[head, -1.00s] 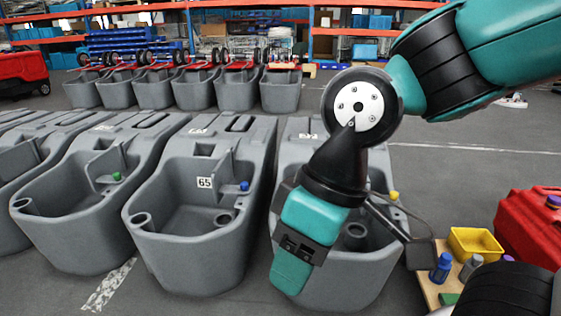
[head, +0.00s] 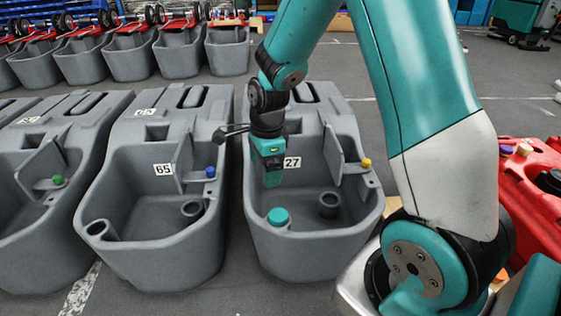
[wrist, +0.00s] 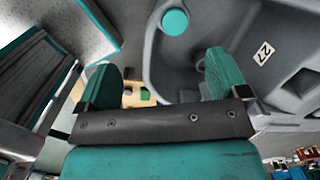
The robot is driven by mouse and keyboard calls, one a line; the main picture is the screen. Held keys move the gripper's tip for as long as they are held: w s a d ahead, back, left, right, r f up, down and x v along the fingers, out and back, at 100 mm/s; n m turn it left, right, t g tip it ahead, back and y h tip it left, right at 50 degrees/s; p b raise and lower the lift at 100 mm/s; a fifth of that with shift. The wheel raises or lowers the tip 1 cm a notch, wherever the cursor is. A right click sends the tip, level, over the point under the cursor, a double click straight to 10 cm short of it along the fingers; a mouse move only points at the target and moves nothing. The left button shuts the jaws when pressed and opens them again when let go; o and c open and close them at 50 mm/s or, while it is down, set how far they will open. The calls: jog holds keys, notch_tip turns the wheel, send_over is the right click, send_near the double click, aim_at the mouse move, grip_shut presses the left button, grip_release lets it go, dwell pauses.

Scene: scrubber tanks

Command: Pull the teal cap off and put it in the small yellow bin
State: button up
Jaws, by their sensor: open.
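The teal cap (head: 278,217) sits on the near-left tube of the grey tank numbered 27 (head: 318,245). It also shows in the wrist view as a round teal disc (wrist: 175,21) at the top, beyond my fingertips. My gripper (head: 272,179) points down over the tank, above and behind the cap and apart from it. In the wrist view my gripper (wrist: 160,78) has its two teal fingers wide apart, with nothing held between them. The small yellow bin cannot be made out for certain; my arm blocks that side in the head view.
A yellow cap (head: 366,162) sits at the tank's right side, and an open dark tube (head: 329,204) stands inside. Tank 65 (head: 150,255) is close on the left. A red container (head: 530,195) is at the right. A tan board (wrist: 146,98) with a green item shows between my fingers.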

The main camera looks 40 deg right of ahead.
aim_at(280, 215)
jog(key=w+d+f+m, duration=0.1)
jog(key=d+f+m, duration=0.4)
jog(key=d+m, duration=0.1)
jog(key=shift+h, duration=0.4)
jog(key=f+b, duration=0.2)
jog(key=f, duration=0.3)
jog(key=f+b, duration=0.2)
jog(key=f, duration=0.4)
jog(key=f+b, duration=0.2)
jog(key=f, duration=0.4)
jog(key=shift+a+b, duration=0.3)
jog(key=shift+r, duration=0.1)
jog(key=c, duration=1.1)
jog(key=shift+r+p, duration=1.05)
notch_tip(280, 215, up, 6)
jog(key=p, duration=0.5)
